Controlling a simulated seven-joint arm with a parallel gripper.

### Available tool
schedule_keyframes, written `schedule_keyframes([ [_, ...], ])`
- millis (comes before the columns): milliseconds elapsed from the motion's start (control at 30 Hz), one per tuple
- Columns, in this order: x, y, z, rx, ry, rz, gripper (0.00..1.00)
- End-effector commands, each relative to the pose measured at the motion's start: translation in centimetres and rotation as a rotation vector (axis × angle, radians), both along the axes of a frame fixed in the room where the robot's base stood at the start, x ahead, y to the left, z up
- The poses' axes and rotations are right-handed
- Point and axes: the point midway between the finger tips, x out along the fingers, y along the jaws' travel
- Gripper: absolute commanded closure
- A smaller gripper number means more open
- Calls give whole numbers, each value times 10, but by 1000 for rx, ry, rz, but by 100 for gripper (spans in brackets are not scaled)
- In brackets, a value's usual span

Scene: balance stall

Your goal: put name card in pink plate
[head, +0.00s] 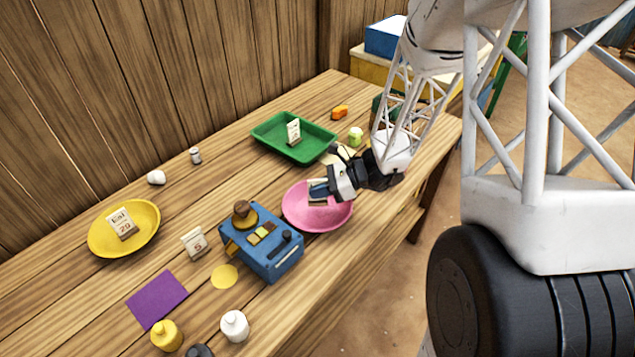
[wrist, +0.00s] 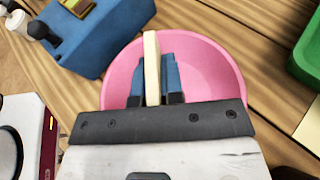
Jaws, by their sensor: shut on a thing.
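My gripper (head: 318,190) is shut on a cream name card and holds it over the pink plate (head: 339,218). In the wrist view the card (wrist: 152,65) stands edge-on between the two blue fingers (wrist: 160,80), with the pink plate (wrist: 221,78) behind and around it. The card's face cannot be read. The fingers hide most of the card in the head view. I cannot tell whether the card's lower edge touches the plate. No other object shows in the plate.
A blue box-shaped scale (head: 275,258) stands close left of the plate. A green tray (head: 268,138) with a card lies behind. A yellow plate (head: 95,241) with a card is far left. A small card (head: 195,243) stands between. A purple mat (head: 156,299) and bottles (head: 234,326) lie in front.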

Motion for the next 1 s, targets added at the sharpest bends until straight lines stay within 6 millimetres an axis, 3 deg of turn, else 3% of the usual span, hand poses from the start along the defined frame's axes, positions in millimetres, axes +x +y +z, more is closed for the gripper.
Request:
schedule_keyframes([
  [300, 0, 0, -19, 0, 0, 0, 100],
  [767, 0, 0, -22, 0, 0, 0, 100],
  [800, 0, 0, -22, 0, 0, 0, 86],
  [933, 0, 0, -22, 0, 0, 0, 66],
  [1000, 0, 0, -22, 0, 0, 0, 62],
])
